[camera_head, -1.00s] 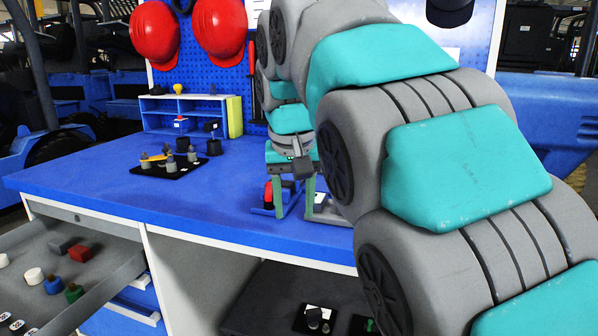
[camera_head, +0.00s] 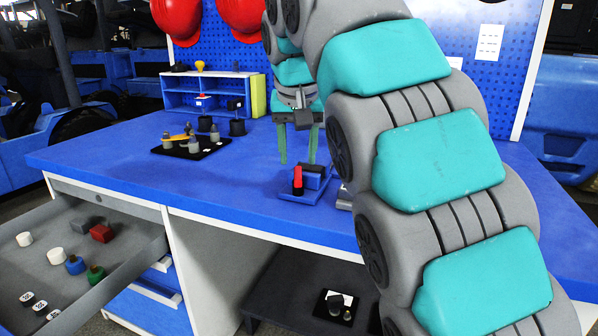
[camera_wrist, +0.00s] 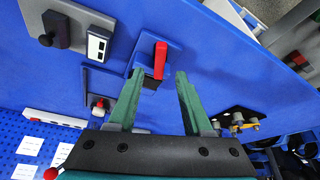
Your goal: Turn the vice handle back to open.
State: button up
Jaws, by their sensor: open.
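A small fixture with a red upright handle (camera_head: 298,181) and a dark block (camera_head: 312,178) stands on a blue base (camera_head: 312,194) near the front of the bench; I take it for the vice. My gripper (camera_head: 298,161) is open and empty, its green fingers pointing down above and behind the fixture. In the wrist view the red handle (camera_wrist: 160,60) lies ahead of my open gripper (camera_wrist: 160,75), roughly in line with the gap between the fingers and not held. The dark block is partly hidden by a finger there.
A grey fixture with a dark knob (camera_wrist: 60,30) is beside the vice, mostly hidden by my arm in the head view. A black tray (camera_head: 215,148) with several weights and a blue shelf (camera_head: 180,98) stand farther back. An open drawer (camera_head: 140,240) juts out at left.

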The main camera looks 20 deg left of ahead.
aim_at(298, 173)
jog(key=shift+x, duration=2.05)
grip_shut()
